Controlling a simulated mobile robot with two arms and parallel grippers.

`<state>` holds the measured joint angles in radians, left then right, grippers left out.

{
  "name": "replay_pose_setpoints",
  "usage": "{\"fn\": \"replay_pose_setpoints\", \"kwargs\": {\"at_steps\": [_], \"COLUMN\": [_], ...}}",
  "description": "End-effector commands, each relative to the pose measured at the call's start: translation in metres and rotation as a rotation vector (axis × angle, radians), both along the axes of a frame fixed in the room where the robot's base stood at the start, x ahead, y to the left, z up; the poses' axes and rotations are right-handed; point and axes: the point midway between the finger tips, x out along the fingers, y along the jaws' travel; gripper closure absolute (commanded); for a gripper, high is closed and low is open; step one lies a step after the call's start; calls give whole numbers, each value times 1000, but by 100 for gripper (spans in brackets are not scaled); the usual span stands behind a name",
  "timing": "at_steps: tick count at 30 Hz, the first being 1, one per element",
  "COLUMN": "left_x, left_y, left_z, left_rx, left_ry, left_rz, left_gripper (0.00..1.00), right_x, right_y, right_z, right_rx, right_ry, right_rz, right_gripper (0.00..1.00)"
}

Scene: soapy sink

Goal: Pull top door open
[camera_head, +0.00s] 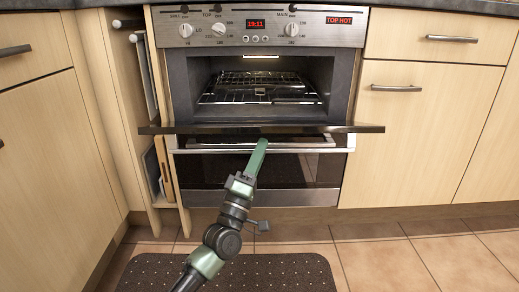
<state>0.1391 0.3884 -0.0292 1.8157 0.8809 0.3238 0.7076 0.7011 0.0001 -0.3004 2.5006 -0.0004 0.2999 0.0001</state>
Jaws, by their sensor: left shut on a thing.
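The top oven door (210,129) is swung down and seen nearly edge-on, as a dark strip across the front of the oven. The top oven cavity (260,65) stands open above it, with wire racks (262,85) inside and a light on. My left gripper (261,145) reaches up from below, its tip at the middle of the door's front edge. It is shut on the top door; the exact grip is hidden. My right gripper is not in view.
The closed lower oven door (215,170) with its bar handle (320,149) is just below. Wooden cabinets (425,135) flank the oven. A narrow open slot with trays (148,75) is at left. A dark dotted mat (285,272) lies on the tiled floor.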

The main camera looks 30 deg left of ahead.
Motion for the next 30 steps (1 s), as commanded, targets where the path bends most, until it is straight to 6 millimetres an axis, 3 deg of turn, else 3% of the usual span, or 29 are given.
{"fn": "replay_pose_setpoints", "kwargs": {"at_steps": [10,11,13,30], "left_x": [2,2,2,-7], "left_y": [3,3,3,1], "left_z": [-3,-3,-3,-6], "left_rx": [-6,-6,-6,-1], "left_ry": [9,9,9,6], "left_rz": [-1,-1,0,1], "left_gripper": [100,73,56,56], "right_x": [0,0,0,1], "right_y": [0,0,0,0], "right_z": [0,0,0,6], "right_rx": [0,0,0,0], "right_ry": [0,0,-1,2], "right_rz": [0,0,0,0], "right_gripper": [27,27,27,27]}}
